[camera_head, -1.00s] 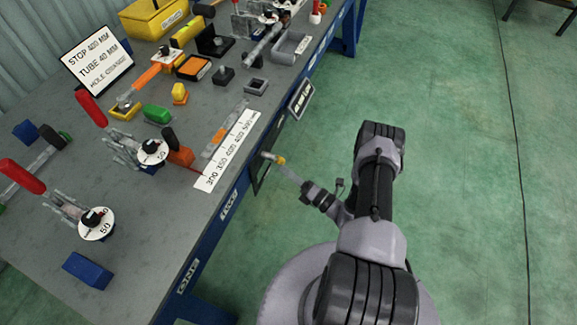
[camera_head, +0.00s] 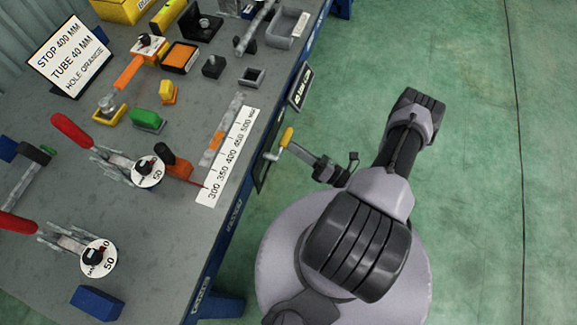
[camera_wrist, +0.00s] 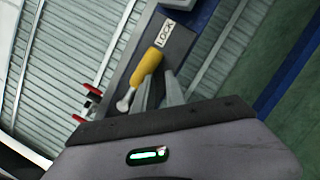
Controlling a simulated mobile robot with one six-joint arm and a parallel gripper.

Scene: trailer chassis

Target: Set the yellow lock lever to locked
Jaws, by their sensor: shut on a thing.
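The yellow lock lever (camera_head: 287,137) has a yellow grip on a bent silver crank and sticks out from the bench's front side. In the head view the grip points up and to the right. In the wrist view the yellow grip (camera_wrist: 148,66) slants up toward a white LOCK label (camera_wrist: 167,32). My gripper (camera_head: 291,146) is at the grip from the floor side, and its fingers (camera_wrist: 163,88) are shut on the lever. The fingers hide part of the contact.
The grey bench top (camera_head: 75,190) holds red-handled clamps (camera_head: 72,133), a scale strip (camera_head: 230,157), a sign (camera_head: 69,55) and small coloured blocks. A dark plate (camera_head: 300,85) hangs on the bench side beyond the lever. The green floor (camera_head: 460,130) to the right is clear.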

